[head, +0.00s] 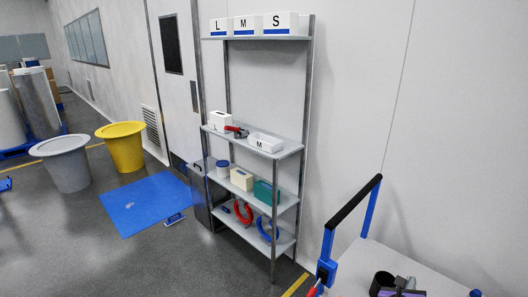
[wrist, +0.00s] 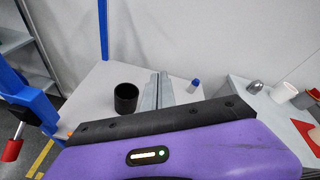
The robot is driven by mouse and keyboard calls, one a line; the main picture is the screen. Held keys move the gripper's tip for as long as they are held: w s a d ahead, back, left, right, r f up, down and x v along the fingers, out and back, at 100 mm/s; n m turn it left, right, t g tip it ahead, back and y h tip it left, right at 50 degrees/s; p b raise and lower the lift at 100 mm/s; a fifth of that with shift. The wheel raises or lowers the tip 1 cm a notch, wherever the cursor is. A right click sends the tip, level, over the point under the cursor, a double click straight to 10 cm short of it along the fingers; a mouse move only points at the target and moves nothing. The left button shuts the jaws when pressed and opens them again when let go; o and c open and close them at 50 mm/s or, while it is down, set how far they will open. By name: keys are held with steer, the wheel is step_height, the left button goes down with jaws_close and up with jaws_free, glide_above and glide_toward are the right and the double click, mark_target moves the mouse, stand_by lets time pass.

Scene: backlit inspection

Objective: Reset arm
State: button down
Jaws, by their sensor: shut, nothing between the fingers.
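My gripper shows in the wrist view as two grey fingers (wrist: 159,90) side by side beyond my purple and black wrist housing. The fingers are shut with nothing between them and lie over the light grey top of a blue-framed cart (wrist: 95,85). A black cup (wrist: 126,98) stands on the cart top to the left of the fingers, apart from them. A small blue-capped item (wrist: 196,84) is to their right. In the head view, only a purple and dark part of my wrist shows at the bottom right edge, beside the black cup (head: 383,281).
A shelf rack (head: 256,146) with bins and tools stands against the wall. In the wrist view, a worktop with a white cup (wrist: 285,92) is on the right.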

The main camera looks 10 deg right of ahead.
steer(key=s+a+r+n+t+y+b, duration=0.1)
steer(key=s+a+r+n+t, duration=0.4)
steer(key=s+a+n, duration=0.45)
steer(key=s+a+r+n+t+y+b, duration=0.15)
steer(key=s+a+r+n+t, duration=0.4)
steer(key=n, duration=0.75)
steer(key=s+a+n+g+y, duration=0.1)
steer(key=s+a+n+y, duration=0.2)
steer(key=s+n, duration=0.3)
steer(key=s+a+f+n+g+y+b, duration=0.1)
steer(key=s+a+n+g+y, duration=0.1)
steer(key=s+a+n, duration=0.4)
steer(key=s+a+f+n+g+y+b, duration=0.1)
steer(key=s+a+n+y, duration=0.3)
steer(key=s, duration=1)
steer(key=shift+a+f+n, duration=0.25)
steer(key=shift+a+n, duration=0.15)
steer(key=shift+n, duration=0.65)
steer(key=shift+s+g, duration=0.1)
steer(key=shift+g, duration=0.15)
